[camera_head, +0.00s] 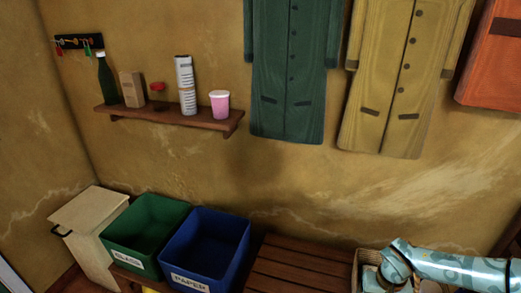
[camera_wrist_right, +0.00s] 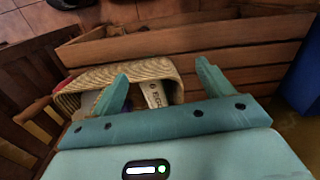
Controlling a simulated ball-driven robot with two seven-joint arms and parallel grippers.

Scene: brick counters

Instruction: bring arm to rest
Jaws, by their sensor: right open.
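My right arm (camera_head: 450,265) comes in at the lower right of the head view, over the end of a slatted wooden bench (camera_head: 300,265). In the wrist view my right gripper (camera_wrist_right: 162,68) is open, its two teal fingers wide apart with nothing held between them. Beyond the fingers is a woven basket (camera_wrist_right: 168,70) with a pale printed item (camera_wrist_right: 154,94) in it. The basket's edge (camera_head: 356,270) also shows beside my arm in the head view. My left gripper is not in view.
A green GLASS bin (camera_head: 118,251) and a blue PAPER bin (camera_head: 190,279) stand left of the bench. Coats (camera_head: 292,65) hang on the wall.

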